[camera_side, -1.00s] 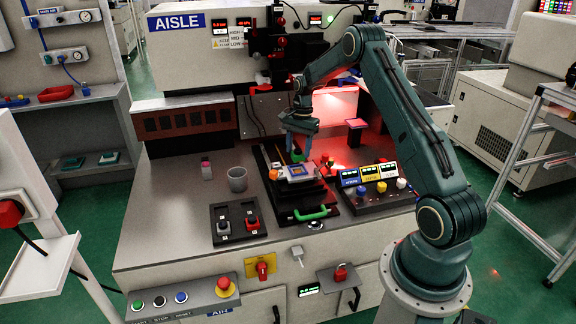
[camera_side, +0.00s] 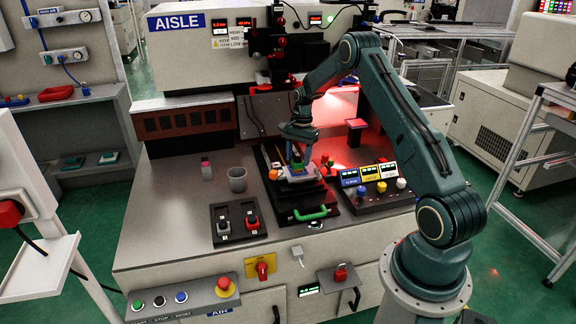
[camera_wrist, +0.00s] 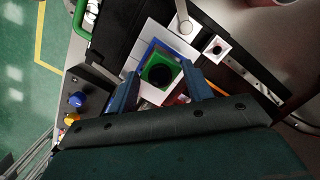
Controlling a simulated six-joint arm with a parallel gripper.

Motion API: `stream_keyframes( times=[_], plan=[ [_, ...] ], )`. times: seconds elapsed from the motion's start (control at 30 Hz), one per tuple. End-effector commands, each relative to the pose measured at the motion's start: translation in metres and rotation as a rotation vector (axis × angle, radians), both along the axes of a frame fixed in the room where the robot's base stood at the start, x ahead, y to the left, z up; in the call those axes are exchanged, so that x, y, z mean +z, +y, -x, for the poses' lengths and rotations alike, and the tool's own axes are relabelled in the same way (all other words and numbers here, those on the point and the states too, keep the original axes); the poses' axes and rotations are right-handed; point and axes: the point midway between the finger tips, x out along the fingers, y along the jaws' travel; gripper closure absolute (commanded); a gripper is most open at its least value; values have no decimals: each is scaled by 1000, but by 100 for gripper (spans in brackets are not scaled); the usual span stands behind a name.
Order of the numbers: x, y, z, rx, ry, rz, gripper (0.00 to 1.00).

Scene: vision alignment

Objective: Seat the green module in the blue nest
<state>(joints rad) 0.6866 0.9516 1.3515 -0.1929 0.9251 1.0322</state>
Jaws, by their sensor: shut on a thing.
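The green module (camera_wrist: 176,54) is a square block with a round dark opening in its top. It sits between the fingers of my gripper (camera_wrist: 160,72) in the wrist view, which are shut on it. A blue edge of the nest (camera_wrist: 149,49) shows beside the module, on a white plate. In the side view my gripper (camera_side: 298,154) points down over the white plate (camera_side: 303,178) with the module low over the nest. I cannot tell whether the module is fully down; its underside is hidden.
A green handle (camera_side: 311,214) stands in front of the dark fixture. A panel with a blue knob (camera_side: 361,191) is to the right. A grey cup (camera_side: 237,179) and a black tray (camera_side: 231,237) stand to the left. Open bench lies farther left.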

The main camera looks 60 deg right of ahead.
Motion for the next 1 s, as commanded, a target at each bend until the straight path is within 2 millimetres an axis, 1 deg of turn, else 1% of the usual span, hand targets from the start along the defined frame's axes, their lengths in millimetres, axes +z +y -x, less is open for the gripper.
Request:
stream_keyframes(
  times=[0.4, 0.83, 0.87, 0.9, 0.97, 1.0],
  plan=[
    [-12, 0, 0, 0, 0, 0, 72],
    [-14, 0, 0, 0, 0, 1, 72],
    [-14, 0, 0, -1, 0, 1, 48],
    [-14, 0, 0, -1, 0, 1, 40],
    [-13, 0, 0, -1, 0, 1, 28],
    [-13, 0, 0, -1, 0, 1, 24]
  ],
)
